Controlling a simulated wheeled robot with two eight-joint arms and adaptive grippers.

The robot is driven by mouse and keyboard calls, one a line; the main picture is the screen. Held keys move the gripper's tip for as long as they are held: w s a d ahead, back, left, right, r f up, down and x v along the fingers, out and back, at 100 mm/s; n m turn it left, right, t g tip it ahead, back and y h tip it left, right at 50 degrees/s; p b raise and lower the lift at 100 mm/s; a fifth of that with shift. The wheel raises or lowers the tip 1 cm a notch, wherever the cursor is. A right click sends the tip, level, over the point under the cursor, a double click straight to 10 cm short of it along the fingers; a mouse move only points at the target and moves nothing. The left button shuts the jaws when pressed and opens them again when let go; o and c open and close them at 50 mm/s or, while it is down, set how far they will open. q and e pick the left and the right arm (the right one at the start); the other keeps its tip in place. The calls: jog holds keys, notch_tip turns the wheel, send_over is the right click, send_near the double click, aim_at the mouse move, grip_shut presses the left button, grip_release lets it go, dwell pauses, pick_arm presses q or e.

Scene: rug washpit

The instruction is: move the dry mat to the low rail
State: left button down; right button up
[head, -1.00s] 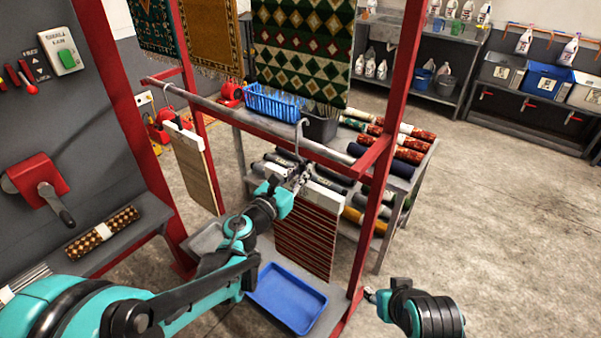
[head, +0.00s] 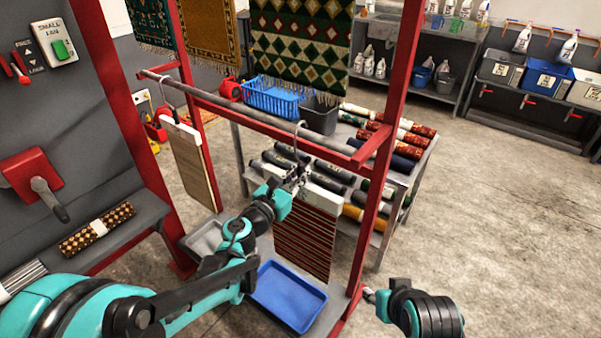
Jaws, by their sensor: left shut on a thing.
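A striped red-brown mat (head: 304,238) hangs from a white clamp hanger (head: 322,199) in the head view. My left gripper (head: 300,178) is shut on this hanger, just below its hook. The hook (head: 299,129) is at the low grey rail (head: 236,109), its top slightly above the bar. I cannot tell whether it bears on the rail. A beige mat (head: 194,168) hangs from the same rail further left. Which mat is dry does not show. My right gripper (head: 369,294) is low beside the right red post; its jaws are too small to read.
Red posts (head: 385,140) frame the rail. A blue tray (head: 289,296) lies below the striped mat. Behind stands a rack of rolled rugs (head: 400,150) with a blue basket (head: 272,100). Patterned rugs (head: 302,45) hang above. The floor at right is clear.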

pick_arm(q)
jog(key=shift+f+b, duration=0.3)
jog(key=shift+f, duration=0.15)
